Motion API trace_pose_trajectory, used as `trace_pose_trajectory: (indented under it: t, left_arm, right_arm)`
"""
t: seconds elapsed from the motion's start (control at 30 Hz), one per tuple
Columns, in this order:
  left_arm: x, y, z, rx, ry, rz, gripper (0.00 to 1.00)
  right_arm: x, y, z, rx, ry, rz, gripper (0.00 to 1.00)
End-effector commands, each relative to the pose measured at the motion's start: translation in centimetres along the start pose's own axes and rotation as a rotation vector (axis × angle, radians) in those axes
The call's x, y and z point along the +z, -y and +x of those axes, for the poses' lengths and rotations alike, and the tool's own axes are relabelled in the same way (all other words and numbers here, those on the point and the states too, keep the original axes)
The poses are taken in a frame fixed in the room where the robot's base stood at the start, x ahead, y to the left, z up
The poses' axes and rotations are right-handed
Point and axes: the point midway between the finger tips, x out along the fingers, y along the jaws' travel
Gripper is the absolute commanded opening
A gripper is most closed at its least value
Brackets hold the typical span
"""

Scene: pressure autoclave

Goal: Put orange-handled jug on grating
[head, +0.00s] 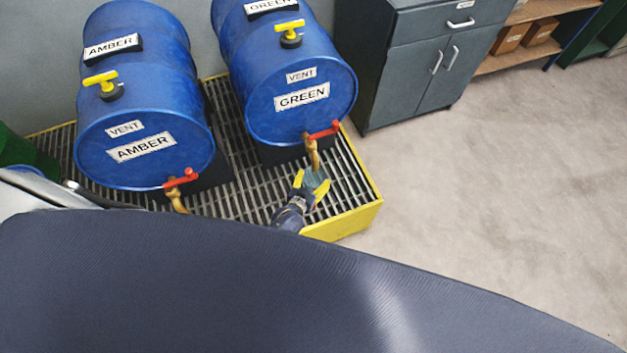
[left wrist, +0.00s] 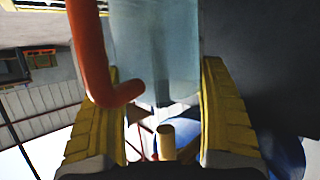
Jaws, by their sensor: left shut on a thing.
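The orange-handled jug (head: 316,178) is a small translucent bluish vessel in the head view, just below the green drum's tap. In the left wrist view its clear body (left wrist: 155,45) and orange handle (left wrist: 92,50) fill the upper middle. My left gripper (head: 311,186) has its yellow fingers on either side of the jug and is shut on it; the fingers also show in the left wrist view (left wrist: 163,110). The grating (head: 235,205) lies under the drums in a yellow frame. I cannot tell whether the jug touches it. My right gripper is not in view.
Two blue drums, AMBER (head: 140,120) and GREEN (head: 285,75), lie over the grating. Each has a brass tap with a red lever (head: 324,131). My dark arm hides the near side. A grey cabinet (head: 425,65) stands right of the drums. The floor at right is clear.

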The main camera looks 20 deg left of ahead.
Motion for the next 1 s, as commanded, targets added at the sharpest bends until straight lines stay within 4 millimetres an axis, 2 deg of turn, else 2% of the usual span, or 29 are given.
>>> trace_pose_trajectory:
  t: [0.37,0.4,0.57,0.9,1.0]
  left_arm:
    - [0.24,0.01,0.11,0.000,0.001,0.001,0.30]
    - [0.27,0.01,0.08,0.000,0.001,0.001,0.81]
    - [0.25,0.01,0.07,0.000,0.001,0.001,1.00]
    - [0.00,0.01,-0.03,0.000,0.000,0.000,1.00]
    - [0.16,-0.01,-0.84,0.000,0.001,-0.001,1.00]
  right_arm:
    - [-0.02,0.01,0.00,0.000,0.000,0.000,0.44]
    - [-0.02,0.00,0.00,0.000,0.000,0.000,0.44]
    - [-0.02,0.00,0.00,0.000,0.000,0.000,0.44]
    - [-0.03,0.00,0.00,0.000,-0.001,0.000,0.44]
    - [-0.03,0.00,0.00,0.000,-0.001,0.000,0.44]
